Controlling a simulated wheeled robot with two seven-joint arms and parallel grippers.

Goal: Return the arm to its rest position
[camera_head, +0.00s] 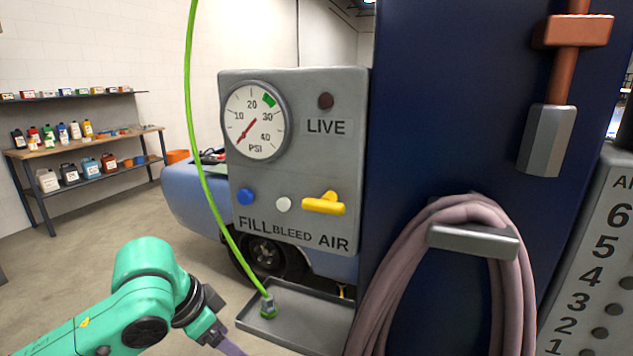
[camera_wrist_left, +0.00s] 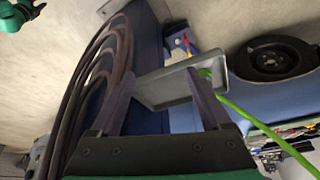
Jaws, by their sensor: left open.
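My left arm is green and comes in from the lower left of the head view. Its left gripper (camera_head: 228,346) is at the bottom edge, partly cut off, left of the grey tray (camera_head: 325,332). In the left wrist view the two purple fingers of the left gripper (camera_wrist_left: 157,82) stand apart, with nothing held between them. The tray (camera_wrist_left: 160,92) shows beyond the fingers there. The right gripper is not seen.
A green hose (camera_head: 203,170) hangs into the tray, close right of my arm. A grey gauge panel (camera_head: 300,160) and a blue cabinet (camera_head: 440,120) with a coiled hose (camera_head: 385,290) stand to the right. Shelves (camera_head: 85,145) stand far left. Floor between is clear.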

